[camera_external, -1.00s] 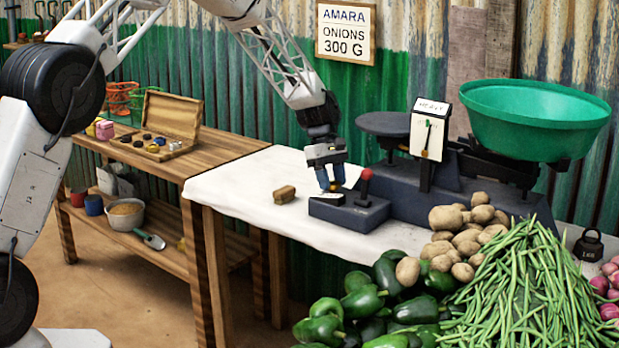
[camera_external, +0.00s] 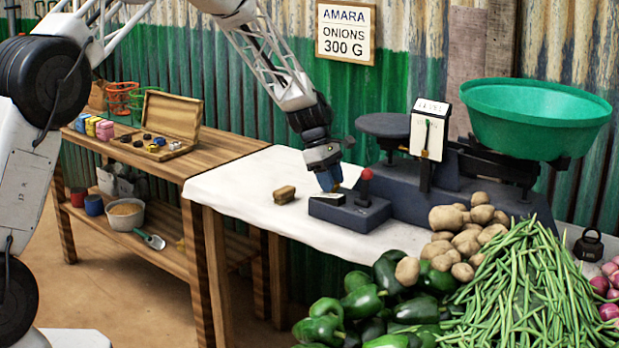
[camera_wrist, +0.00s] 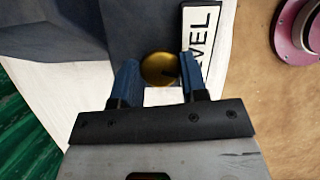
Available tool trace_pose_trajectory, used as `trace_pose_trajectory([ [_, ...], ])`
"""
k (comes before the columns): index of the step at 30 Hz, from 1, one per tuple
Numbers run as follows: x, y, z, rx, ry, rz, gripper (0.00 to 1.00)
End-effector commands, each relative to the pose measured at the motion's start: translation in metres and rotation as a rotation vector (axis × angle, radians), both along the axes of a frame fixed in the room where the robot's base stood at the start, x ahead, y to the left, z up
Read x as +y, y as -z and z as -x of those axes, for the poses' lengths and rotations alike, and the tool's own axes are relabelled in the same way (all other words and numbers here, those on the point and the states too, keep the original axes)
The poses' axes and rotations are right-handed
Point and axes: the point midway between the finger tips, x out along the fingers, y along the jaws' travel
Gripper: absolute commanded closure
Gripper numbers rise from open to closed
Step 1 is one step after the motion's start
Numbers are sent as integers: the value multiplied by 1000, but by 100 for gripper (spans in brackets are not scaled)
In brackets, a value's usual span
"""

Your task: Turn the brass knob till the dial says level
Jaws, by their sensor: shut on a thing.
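The brass knob (camera_wrist: 158,67) shows in the wrist view between the two blue fingers of my gripper (camera_wrist: 159,73). My gripper is shut on it, and a dark mark shows at the knob's right side. In the external view my gripper (camera_external: 330,182) points down at the low dark block at the front of the scale, and the knob is hidden there. A white plate (camera_wrist: 200,42) beside the knob shows the letters "VEL".
A red-topped lever (camera_external: 366,175) stands just right of my gripper. A wooden-backed brush (camera_external: 284,194) lies left on the white cloth. The green pan (camera_external: 537,120) and flat plate (camera_external: 385,124) flank the dial. Potatoes, peppers and beans crowd the front right.

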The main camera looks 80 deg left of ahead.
Motion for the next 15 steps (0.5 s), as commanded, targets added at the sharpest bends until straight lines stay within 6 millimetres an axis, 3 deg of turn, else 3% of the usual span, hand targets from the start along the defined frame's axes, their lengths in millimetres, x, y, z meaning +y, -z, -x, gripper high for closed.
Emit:
trace_pose_trajectory([
  [4, 0, 0, 0, 0, 1, 0, 84],
  [5, 0, 0, 0, 0, 1, 0, 55],
  [9, 0, 0, 0, 0, 1, 0, 35],
  [15, 0, 0, 0, 0, 1, 0, 35],
])
